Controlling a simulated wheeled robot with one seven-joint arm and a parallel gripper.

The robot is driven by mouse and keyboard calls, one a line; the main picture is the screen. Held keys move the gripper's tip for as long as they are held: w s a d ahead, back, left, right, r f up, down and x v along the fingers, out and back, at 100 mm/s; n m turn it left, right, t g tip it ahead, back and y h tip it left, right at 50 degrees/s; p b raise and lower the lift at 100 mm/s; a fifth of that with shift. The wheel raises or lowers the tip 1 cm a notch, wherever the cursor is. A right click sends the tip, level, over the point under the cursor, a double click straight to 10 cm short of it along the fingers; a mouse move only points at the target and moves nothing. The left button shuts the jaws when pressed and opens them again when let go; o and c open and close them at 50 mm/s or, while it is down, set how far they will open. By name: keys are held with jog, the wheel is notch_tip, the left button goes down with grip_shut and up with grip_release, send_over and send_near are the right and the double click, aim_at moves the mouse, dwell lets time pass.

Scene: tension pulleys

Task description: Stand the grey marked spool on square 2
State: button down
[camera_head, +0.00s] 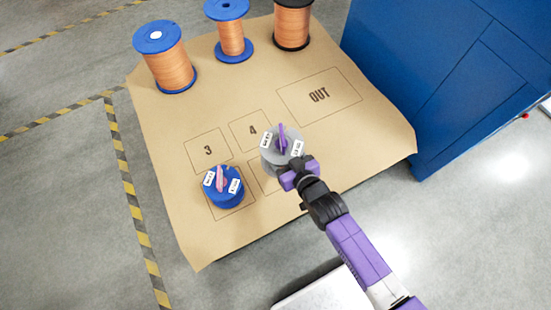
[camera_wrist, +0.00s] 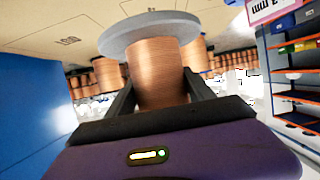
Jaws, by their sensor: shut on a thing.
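The grey spool (camera_head: 271,161) has a grey flange, a purple piece standing on top and white labels. In the wrist view the grey spool (camera_wrist: 160,75) shows copper winding between my two dark fingers. My gripper (camera_head: 288,170) is shut on it from the lower right side. The spool is upright or nearly so, over the middle of the mat. I cannot tell whether it touches the mat. Below square 4, an outlined square (camera_head: 257,182) shows partly from under the spool and gripper; its number is hidden, so I cannot confirm it is square 2.
A blue spool (camera_head: 226,197) with a pink piece on top stands on the lower left square. Squares 3 (camera_head: 208,151) and OUT (camera_head: 319,95) are empty. Three copper spools (camera_head: 170,70) line the mat's (camera_head: 190,222) far edge. A blue cabinet (camera_head: 450,80) stands at right.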

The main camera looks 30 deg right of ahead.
jog(key=w+f+b, duration=0.1)
jog(key=f+b, duration=0.4)
jog(key=w+f+b, duration=0.2)
jog(key=f+b, duration=0.3)
jog(key=w+f+b, duration=0.1)
jog(key=f+b, duration=0.4)
jog(key=shift+w+f, duration=0.3)
jog(key=shift+f, duration=0.05)
jog(key=shift+f+b, duration=0.6)
jog(key=shift+b, duration=0.05)
dwell(0.4)
jog(key=shift+c, duration=2.3)
grip_release()
jog(key=shift+o, duration=0.9)
jog(key=shift+s+f, duration=0.15)
jog(key=p+v, duration=0.2)
jog(key=v, duration=0.4)
jog(key=shift+s+r, duration=0.15)
jog(key=shift+r, duration=0.15)
jog(key=shift+s+r, duration=0.2)
jog(key=shift+s, duration=0.35)
